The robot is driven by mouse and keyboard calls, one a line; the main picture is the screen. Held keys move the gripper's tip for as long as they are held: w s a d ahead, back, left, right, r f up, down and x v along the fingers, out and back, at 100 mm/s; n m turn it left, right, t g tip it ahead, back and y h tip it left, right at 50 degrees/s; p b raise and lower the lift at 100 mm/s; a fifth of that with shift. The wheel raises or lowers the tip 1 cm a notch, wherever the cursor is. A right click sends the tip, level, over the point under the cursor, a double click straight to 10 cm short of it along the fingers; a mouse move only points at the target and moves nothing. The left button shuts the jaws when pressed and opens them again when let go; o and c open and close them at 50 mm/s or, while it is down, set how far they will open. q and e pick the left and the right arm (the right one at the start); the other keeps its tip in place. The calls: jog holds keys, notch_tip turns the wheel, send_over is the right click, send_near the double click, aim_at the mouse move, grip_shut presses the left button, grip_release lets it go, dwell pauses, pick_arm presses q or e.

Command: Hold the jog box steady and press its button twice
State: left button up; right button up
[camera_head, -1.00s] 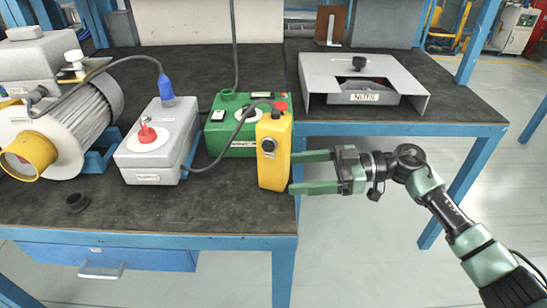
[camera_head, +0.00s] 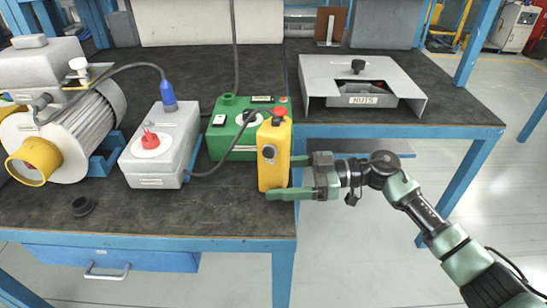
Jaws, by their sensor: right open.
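The yellow jog box (camera_head: 273,165) stands upright near the front right corner of the bench. It has a round dark button with a pale rim (camera_head: 269,151) on its front face and a red knob (camera_head: 280,111) at its top. My right gripper (camera_head: 283,177) reaches in from the right, low on the box, with its jaws open. One finger passes in front of the box's lower right part; the other goes behind the box, its tip hidden. I cannot tell whether either finger touches it. My left gripper is not in view.
A green box (camera_head: 234,125) stands close behind the jog box. A grey box with a red switch (camera_head: 160,150) and a motor (camera_head: 75,135) are to the left. A black ring (camera_head: 82,206) lies on the front mat. A grey NUTS bin (camera_head: 361,99) sits behind my arm.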

jog(key=c, duration=1.1)
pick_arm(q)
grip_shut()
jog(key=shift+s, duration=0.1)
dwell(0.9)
